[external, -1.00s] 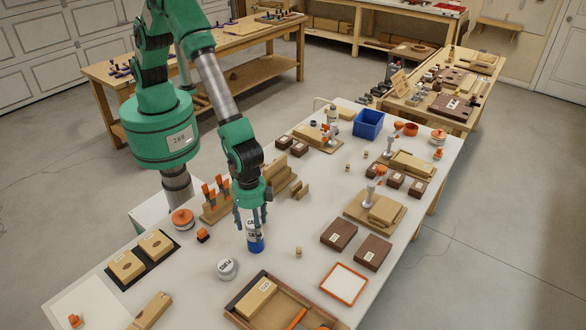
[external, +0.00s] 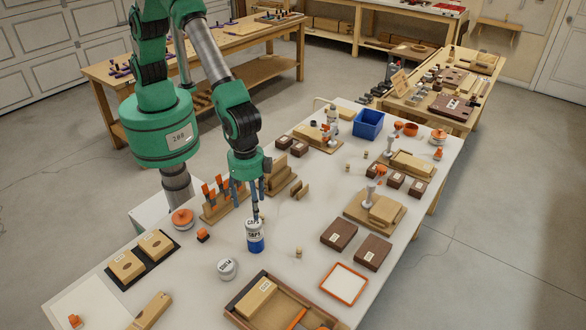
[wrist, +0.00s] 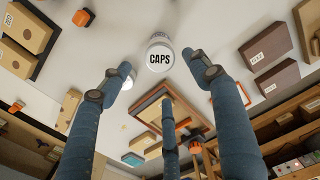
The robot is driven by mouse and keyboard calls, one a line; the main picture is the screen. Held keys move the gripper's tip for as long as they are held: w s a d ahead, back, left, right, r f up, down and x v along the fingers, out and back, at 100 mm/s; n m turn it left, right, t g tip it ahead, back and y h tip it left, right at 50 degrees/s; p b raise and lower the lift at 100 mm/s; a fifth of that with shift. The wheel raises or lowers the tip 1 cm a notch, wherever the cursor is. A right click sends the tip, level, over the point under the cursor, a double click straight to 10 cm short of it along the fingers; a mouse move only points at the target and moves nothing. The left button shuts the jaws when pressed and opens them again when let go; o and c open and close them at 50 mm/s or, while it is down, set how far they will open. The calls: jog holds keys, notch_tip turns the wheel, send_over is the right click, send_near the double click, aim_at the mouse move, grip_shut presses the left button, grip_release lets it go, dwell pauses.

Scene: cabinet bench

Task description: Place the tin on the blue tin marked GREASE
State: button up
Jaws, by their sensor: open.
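The white tin marked CAPS (external: 254,226) stands upright on top of the blue tin (external: 255,245) on the white bench. The two look lined up, and the lettering on the blue tin is too small to read. In the wrist view the lid of the CAPS tin (wrist: 160,58) is seen from above and hides most of the blue tin. My gripper (external: 252,203) is just above the stack, with its three fingers spread and empty. The fingers also show in the wrist view (wrist: 163,88), apart from the tin.
Another white-lidded tin (external: 227,268) stands to the front left of the stack. A wooden tray (external: 237,318) lies in front. A small wooden peg (external: 298,252) stands to the right. A rack with orange-handled tools (external: 222,207) is behind left.

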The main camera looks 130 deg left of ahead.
jog(key=shift+r, duration=0.8)
jog(key=shift+r, duration=0.1)
jog(key=s+a+r+t, duration=0.1)
jog(key=s+a+r, duration=0.4)
jog(key=r, duration=0.4)
jog(key=s+a+r+t, duration=0.1)
jog(key=s+a+r, duration=0.1)
jog(key=s+r, duration=0.6)
jog(key=s+a+r+t, duration=0.1)
jog(key=s+a+r, duration=0.35)
jog(key=r, duration=0.55)
jog(key=s+a+r+t, duration=0.1)
jog(key=s+a+r, duration=0.1)
jog(key=s, duration=0.7)
jog(key=s+a+r, duration=0.2)
jog(key=s, duration=0.7)
jog(key=s+a+r+t, duration=0.1)
jog(key=s+a+r, duration=0.1)
jog(key=s, duration=0.7)
jog(key=shift+s+a+t, duration=0.25)
jog(key=shift+s+t, duration=0.05)
jog(key=shift+s, duration=0.1)
